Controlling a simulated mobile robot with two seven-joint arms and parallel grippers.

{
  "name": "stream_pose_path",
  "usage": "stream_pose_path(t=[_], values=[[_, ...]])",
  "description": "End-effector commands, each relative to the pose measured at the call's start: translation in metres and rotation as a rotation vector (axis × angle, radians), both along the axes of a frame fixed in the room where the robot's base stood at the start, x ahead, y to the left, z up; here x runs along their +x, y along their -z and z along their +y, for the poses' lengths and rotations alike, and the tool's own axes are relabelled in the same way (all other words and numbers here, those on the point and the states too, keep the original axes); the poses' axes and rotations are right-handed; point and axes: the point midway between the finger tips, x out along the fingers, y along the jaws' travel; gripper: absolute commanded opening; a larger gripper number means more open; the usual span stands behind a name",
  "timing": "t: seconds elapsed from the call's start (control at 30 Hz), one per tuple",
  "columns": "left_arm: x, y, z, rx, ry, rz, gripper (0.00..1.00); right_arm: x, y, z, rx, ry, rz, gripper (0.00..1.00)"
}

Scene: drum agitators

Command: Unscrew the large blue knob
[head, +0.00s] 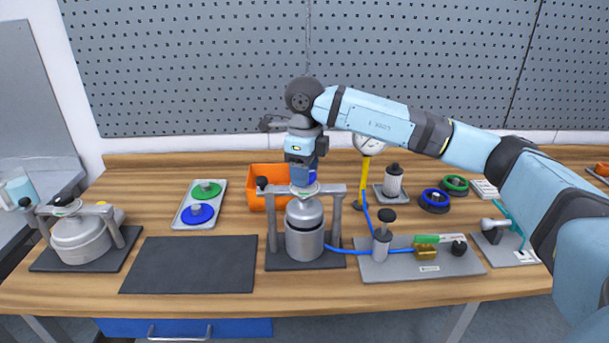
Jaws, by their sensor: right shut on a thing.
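The middle drum agitator is a grey metal drum (305,232) under a grey frame (338,212) on a dark base plate. The large blue knob (311,178) shows in part at the top of this frame, mostly hidden by my right gripper. My right gripper (303,180) comes down from above and is shut on the blue knob. My left gripper is not in view.
An orange bin (257,200) stands close behind the frame. A tray (181,216) with green and blue discs lies to the left. A dark mat (190,265) is bare. A plate (437,262) with valve and blue hose lies to the right. Another agitator (80,240) stands far left.

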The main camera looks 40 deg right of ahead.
Motion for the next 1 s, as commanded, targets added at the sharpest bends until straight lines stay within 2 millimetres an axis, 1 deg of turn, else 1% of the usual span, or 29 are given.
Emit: stream_pose_path(t=[0.03,0.43,0.7,1.0], values=[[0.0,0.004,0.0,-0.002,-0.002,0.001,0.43,-0.001,0.006,0.001,-0.001,-0.046,0.007,0.28],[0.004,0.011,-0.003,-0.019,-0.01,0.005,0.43,-0.002,0.007,0.001,-0.001,-0.427,0.01,0.28],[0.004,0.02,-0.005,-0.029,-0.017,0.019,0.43,-0.002,0.007,0.001,0.0,-0.676,0.011,0.29],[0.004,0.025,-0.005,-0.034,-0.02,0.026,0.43,-0.002,0.007,0.002,0.002,-0.889,0.013,0.29]])
